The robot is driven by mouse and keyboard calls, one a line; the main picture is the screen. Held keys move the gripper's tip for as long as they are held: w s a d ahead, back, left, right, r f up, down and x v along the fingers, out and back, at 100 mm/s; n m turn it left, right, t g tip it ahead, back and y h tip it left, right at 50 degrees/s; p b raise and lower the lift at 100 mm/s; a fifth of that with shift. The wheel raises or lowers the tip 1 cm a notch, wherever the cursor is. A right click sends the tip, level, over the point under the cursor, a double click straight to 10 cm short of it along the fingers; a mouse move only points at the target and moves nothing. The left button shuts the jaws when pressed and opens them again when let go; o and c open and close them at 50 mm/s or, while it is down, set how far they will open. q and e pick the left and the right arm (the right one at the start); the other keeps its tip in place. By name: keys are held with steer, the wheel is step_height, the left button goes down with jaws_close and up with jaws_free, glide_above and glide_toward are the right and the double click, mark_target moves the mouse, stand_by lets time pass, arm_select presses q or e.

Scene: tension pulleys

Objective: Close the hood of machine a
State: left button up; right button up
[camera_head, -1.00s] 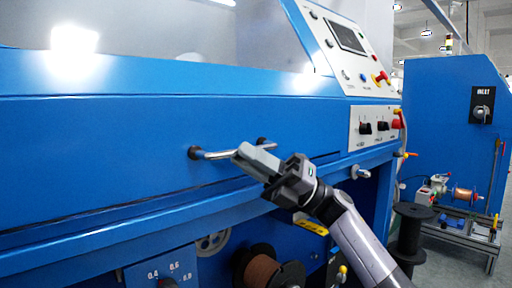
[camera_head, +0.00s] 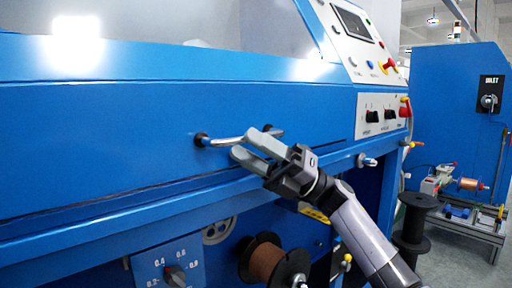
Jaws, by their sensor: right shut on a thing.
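Machine a is the large blue machine filling the left and middle of the head view. Its hood (camera_head: 110,140) is a wide blue front panel, lying low with a thin dark seam along its lower edge. I cannot tell whether the panel is fully flush. A silver bar handle (camera_head: 226,142) with dark mounts sticks out from the panel. My right gripper (camera_head: 256,149) is at the right part of this handle, shut on it. Its two grey fingers show with a gap between them and partly hide the bar. My left gripper is not in view.
A sloped control panel (camera_head: 350,45) and a switch plate (camera_head: 382,116) are at the machine's right. Below are a copper wire spool (camera_head: 267,263) and a dial plate (camera_head: 168,268). A black spool stand (camera_head: 411,230) and another blue machine (camera_head: 440,110) stand farther right.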

arm_select(q)
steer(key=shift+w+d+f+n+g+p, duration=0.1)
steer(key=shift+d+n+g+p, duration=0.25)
steer(key=shift+p, duration=0.2)
arm_select(e)
steer(key=v, duration=0.7)
